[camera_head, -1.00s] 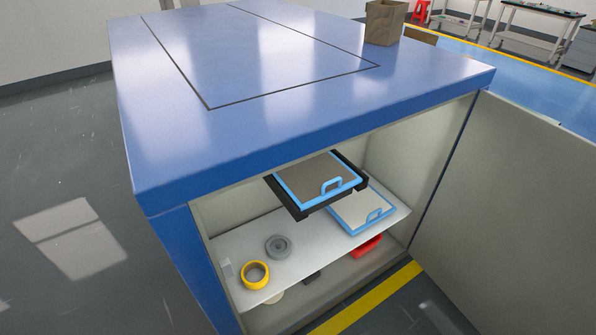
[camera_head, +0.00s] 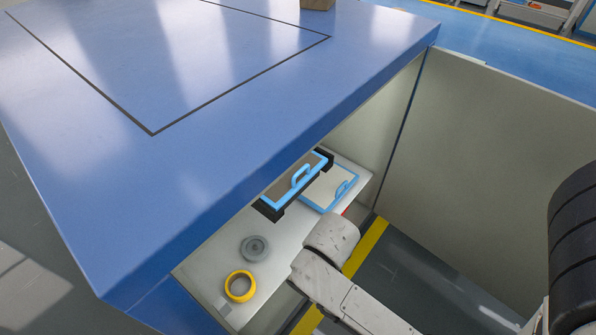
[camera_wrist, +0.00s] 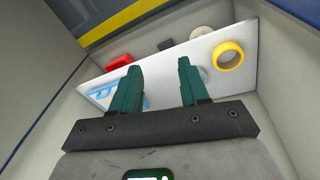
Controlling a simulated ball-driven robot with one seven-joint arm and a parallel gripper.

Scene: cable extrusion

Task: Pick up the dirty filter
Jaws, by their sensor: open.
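The filter with the grey-brown face (camera_head: 281,185), which looks like the dirty one, has a blue frame and handle and sits in a black holder (camera_head: 270,211) under the cabinet top. A paler blue-framed filter (camera_head: 322,188) lies below it on the white shelf. My gripper (camera_wrist: 157,66) shows in the wrist view, its two green fingers apart and nothing between them. A blue-framed piece (camera_wrist: 102,98) shows there behind the left finger, partly hidden; I cannot tell for certain which filter it is. In the head view my gripper is hidden; my arm is beside the shelf's front edge.
On the shelf (camera_head: 212,256) are a yellow ring (camera_head: 240,298) and a grey disc (camera_head: 254,248). A red object (camera_wrist: 119,62) shows below the shelf. The blue cabinet top (camera_head: 200,160) overhangs the opening, and a pale panel (camera_head: 490,170) stands at its right.

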